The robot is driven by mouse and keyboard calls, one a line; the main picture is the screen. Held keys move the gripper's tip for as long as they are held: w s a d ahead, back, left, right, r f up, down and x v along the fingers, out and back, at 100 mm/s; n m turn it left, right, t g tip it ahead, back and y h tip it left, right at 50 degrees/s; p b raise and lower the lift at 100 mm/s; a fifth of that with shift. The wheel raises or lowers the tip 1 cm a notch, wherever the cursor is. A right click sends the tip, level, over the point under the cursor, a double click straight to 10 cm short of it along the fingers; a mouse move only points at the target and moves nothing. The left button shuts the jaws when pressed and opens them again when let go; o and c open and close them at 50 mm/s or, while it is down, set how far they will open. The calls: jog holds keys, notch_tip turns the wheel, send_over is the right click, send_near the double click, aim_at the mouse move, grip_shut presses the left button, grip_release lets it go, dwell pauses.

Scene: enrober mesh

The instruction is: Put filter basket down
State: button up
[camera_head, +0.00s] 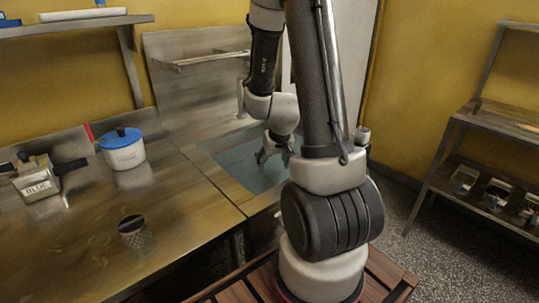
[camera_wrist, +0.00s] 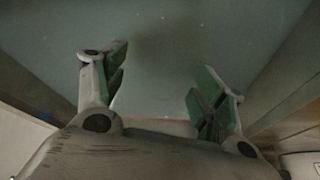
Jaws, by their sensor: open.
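A small dark mesh cup, which looks like the filter basket (camera_head: 135,238), stands upright on the steel counter (camera_head: 185,215) near its front edge. My gripper (camera_head: 272,153) is well to the right of it, low over the sink basin (camera_head: 238,168). In the wrist view my gripper (camera_wrist: 158,85) has its two fingers wide apart. Nothing is between them but a plain grey-green surface behind. The basket does not show in the wrist view.
A white pot with a blue lid (camera_head: 123,149) and a metal box labelled BLUE (camera_head: 38,180) stand at the counter's back left. A wall shelf (camera_head: 75,27) hangs above. A metal rack (camera_head: 465,150) stands at right. The counter around the basket is clear.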

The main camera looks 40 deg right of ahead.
jog(key=s+a+r+n+y, duration=0.25)
jog(key=a+r, duration=0.45)
jog(key=r, duration=0.7)
jog(key=s+a+r, duration=0.1)
jog(key=s+r, duration=0.4)
jog(key=s, duration=0.2)
jog(key=s+a+r+n+h, duration=0.1)
jog(key=s+a+r, duration=0.1)
jog(key=s+r, duration=0.3)
jog(key=s, duration=0.2)
jog(key=shift+s+a+r, duration=0.2)
jog(key=shift+s+r, duration=0.1)
jog(key=shift+s, duration=0.1)
